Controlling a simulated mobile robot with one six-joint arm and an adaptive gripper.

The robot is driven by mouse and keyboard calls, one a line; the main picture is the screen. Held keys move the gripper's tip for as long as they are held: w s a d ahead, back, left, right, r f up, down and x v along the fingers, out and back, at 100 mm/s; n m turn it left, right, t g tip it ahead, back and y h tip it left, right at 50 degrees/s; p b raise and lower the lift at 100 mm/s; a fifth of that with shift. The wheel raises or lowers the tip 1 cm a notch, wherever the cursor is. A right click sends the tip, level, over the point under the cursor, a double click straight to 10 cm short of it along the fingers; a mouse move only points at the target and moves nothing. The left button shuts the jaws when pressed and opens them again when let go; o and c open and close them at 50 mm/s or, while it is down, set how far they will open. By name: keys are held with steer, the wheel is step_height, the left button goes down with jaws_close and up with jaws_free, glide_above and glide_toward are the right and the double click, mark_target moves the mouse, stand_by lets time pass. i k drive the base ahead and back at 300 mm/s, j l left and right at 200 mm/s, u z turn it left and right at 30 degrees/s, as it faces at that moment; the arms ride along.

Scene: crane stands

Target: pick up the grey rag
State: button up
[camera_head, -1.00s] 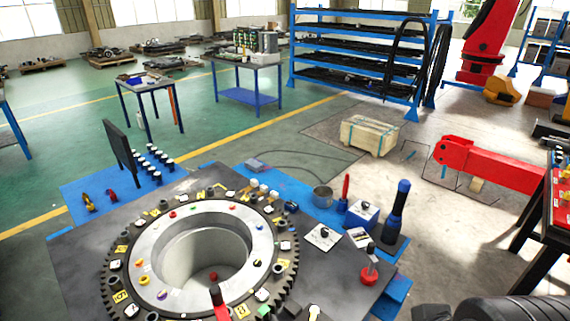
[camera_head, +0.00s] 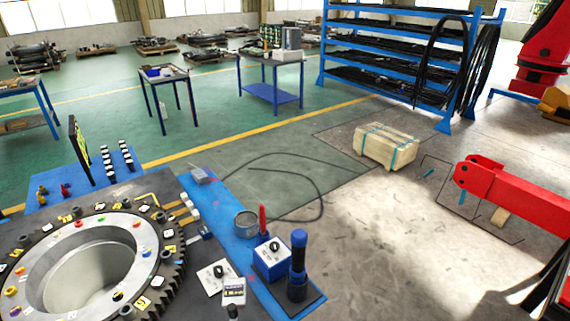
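No cloth that I can clearly tell as the grey rag shows. A small, flat grey item (camera_head: 202,174) lies at the far end of the blue workbench strip (camera_head: 232,218). It is too small to tell whether it is cloth. My gripper is not in view.
A large toothed ring (camera_head: 168,280) fills the bench at lower left. A grey metal cup (camera_head: 246,224), a blue-and-white switch box (camera_head: 271,258) and a dark blue upright tool (camera_head: 298,265) stand along its right side. A wooden crate (camera_head: 386,147) and a red beam (camera_head: 515,185) stand beyond open floor.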

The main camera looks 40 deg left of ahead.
mark_target(201, 176)
steer(key=i+u, duration=0.25)
steer(key=i, duration=0.25)
steer(key=i+l+u, duration=0.25)
steer(key=i, duration=0.25)
steer(key=i+l+u, duration=0.15)
steer(key=i+u, duration=0.15)
steer(key=i, duration=0.2)
steer(key=i+l+u, duration=0.25)
steer(key=i+j+u, duration=0.25)
steer(key=i+u, duration=0.15)
steer(key=i, duration=0.15)
steer(key=i+u, duration=0.45)
steer(key=i+l+u, duration=0.1)
steer(key=i+u, duration=0.3)
steer(key=i, duration=0.2)
steer(key=i+l+u, duration=0.4)
steer(key=i, duration=0.15)
steer(key=i+j+u, duration=0.2)
steer(key=i+u, duration=0.2)
steer(key=i+j+u, duration=0.1)
steer(key=i+u, duration=0.65)
